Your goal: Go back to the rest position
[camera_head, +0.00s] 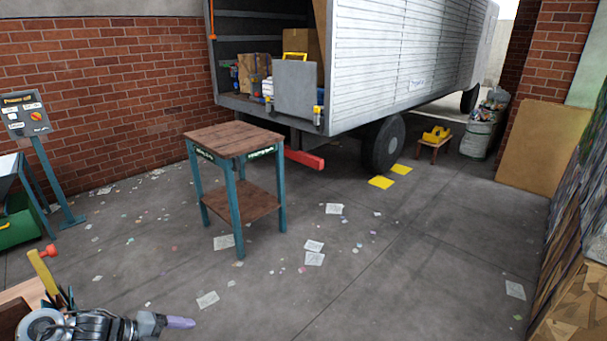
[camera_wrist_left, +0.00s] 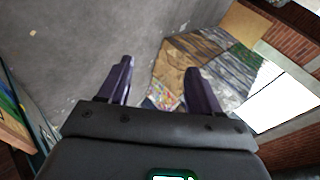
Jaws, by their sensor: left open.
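My left gripper (camera_head: 180,321) comes in at the lower left of the head view, low and sideways, with its purple finger pointing right. In the left wrist view its two dark purple fingers (camera_wrist_left: 158,88) stand well apart with nothing between them. Behind them show the grey floor and part of a patchwork of brown and grey panels. My right gripper is not in view.
A wooden table with blue legs (camera_head: 235,141) stands empty mid-floor. A white truck (camera_head: 400,60) is behind it, with boxes in its open back. A control panel (camera_head: 25,113) stands at left. Paper scraps litter the floor. The front middle floor is clear of furniture.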

